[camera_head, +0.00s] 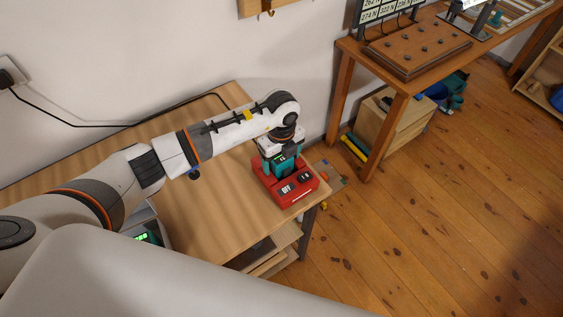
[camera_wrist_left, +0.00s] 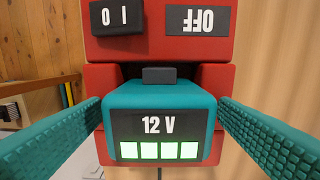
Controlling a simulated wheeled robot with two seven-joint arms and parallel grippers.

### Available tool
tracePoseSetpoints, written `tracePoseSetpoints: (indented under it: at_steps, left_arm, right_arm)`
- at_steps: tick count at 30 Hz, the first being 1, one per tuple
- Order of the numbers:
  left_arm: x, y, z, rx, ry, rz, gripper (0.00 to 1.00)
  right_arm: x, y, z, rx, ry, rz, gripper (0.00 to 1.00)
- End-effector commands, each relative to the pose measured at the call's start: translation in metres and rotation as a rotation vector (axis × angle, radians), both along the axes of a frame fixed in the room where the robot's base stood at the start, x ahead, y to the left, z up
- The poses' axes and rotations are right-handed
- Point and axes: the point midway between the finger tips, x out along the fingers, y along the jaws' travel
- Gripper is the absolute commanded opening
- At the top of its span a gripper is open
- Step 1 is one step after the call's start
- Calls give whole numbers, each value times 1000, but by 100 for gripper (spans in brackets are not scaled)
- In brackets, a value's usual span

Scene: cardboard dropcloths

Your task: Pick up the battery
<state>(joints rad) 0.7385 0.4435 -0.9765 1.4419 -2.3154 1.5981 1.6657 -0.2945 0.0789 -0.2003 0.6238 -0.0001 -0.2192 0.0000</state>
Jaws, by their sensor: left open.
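The battery (camera_wrist_left: 160,105) is a teal block with a 12 V label, several lit green squares and a dark tab on top. It sits against the red unit (camera_head: 291,192), which stands near the right end of the wooden table in the head view. My left gripper (camera_head: 281,160) is above the red unit and largely hides the battery in the head view. In the left wrist view its teal fingers are open, one on each side of the battery. Whether they touch it is hard to tell. My right gripper is not in view.
The red unit (camera_wrist_left: 160,48) carries an I/O switch and an OFF label. The wooden table (camera_head: 215,215) has bare surface left of the unit, and its edge is close on the right. Another table (camera_head: 350,55) with a pegged board (camera_head: 420,45) stands at the back right.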

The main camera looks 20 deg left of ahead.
Motion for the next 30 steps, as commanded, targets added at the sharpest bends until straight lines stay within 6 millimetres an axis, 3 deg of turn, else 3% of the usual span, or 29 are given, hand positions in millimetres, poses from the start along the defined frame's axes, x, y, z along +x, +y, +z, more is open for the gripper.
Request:
tracePoseSetpoints:
  at_steps: [6,17,25,30]
  left_arm:
    - [0,0,-1,0,0,-1,79]
    - [0,0,0,-1,-1,0,22]
    - [1,0,7,-1,-2,0,22]
    - [2,0,36,-2,-6,-1,22]
  right_arm:
    - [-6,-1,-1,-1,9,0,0]
    - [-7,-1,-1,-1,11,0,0]
    - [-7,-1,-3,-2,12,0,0]
    - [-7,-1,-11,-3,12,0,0]
